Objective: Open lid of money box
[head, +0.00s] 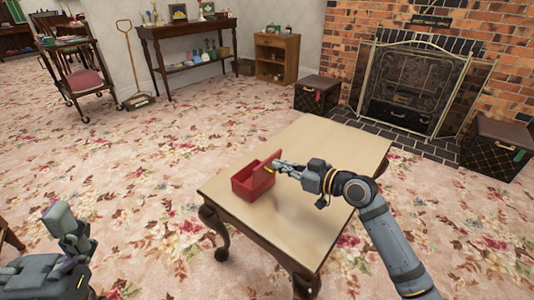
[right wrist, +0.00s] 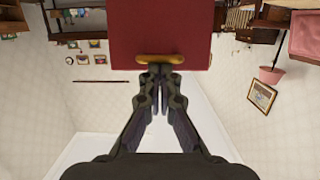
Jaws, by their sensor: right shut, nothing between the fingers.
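The red money box (head: 243,189) stands on the wooden table near its left edge. Its lid (head: 264,164) is raised at a steep angle, and part of the inside shows. My right gripper (head: 279,164) is beside the raised lid, with its fingertips at the lid. In the right wrist view, the red lid (right wrist: 160,30) fills the top middle, and its yellow handle (right wrist: 160,58) is right at the tips of my shut, empty fingers (right wrist: 160,82). My left gripper (head: 65,222) is at the lower left, away from the table; its finger opening is unclear.
The tabletop (head: 335,150) is bare apart from the box. Dark trunks (head: 316,94) and (head: 497,148) a second trunk flank the fireplace (head: 412,85) beyond the table. Open carpet (head: 130,165) lies to the left.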

